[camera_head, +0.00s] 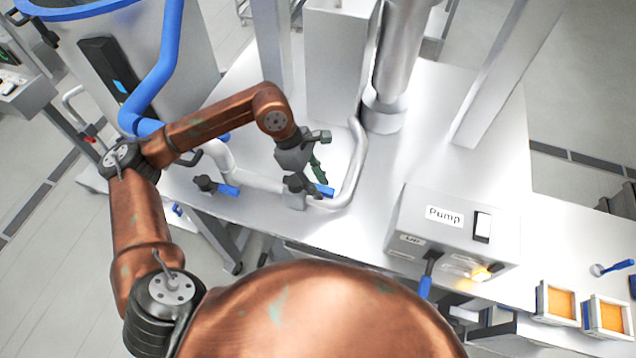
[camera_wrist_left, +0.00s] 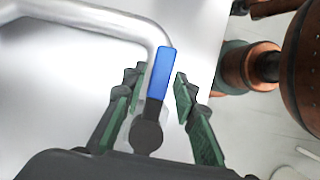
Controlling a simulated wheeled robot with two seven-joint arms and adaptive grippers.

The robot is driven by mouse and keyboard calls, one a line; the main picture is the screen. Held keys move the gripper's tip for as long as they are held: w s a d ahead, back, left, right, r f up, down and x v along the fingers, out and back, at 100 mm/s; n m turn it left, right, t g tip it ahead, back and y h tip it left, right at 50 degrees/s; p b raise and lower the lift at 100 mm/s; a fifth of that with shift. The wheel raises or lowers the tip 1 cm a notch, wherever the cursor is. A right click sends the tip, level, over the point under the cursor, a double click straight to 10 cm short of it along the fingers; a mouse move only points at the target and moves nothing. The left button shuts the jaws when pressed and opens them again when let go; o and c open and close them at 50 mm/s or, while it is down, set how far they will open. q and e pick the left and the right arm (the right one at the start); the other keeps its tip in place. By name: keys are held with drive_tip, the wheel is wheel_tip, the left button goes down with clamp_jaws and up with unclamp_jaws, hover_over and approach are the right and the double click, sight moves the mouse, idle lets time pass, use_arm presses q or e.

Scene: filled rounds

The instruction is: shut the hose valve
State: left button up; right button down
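A valve with a blue lever (camera_head: 323,191) sits on the pale pipe on the bench; its lever also shows in the left wrist view (camera_wrist_left: 166,70). My left gripper (camera_head: 319,172) is open at this valve. In the left wrist view its two green-padded fingers stand on either side of the lever, with gaps visible on both sides. A second valve with a blue lever (camera_head: 228,190) is further left on the piping. A thick blue hose (camera_head: 158,85) runs down from the tank; I cannot tell which valve is the hose's. My right gripper is not in view.
A grey box labelled Pump (camera_head: 443,215), with a white switch and a lit orange lamp, stands right of the valve. Upright metal posts and a thick pipe (camera_head: 402,60) rise behind. Trays with orange contents (camera_head: 561,303) are at the far right. A large tank (camera_head: 150,50) stands at left.

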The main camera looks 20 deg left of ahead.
use_arm(q)
clamp_jaws()
idle(0.5)
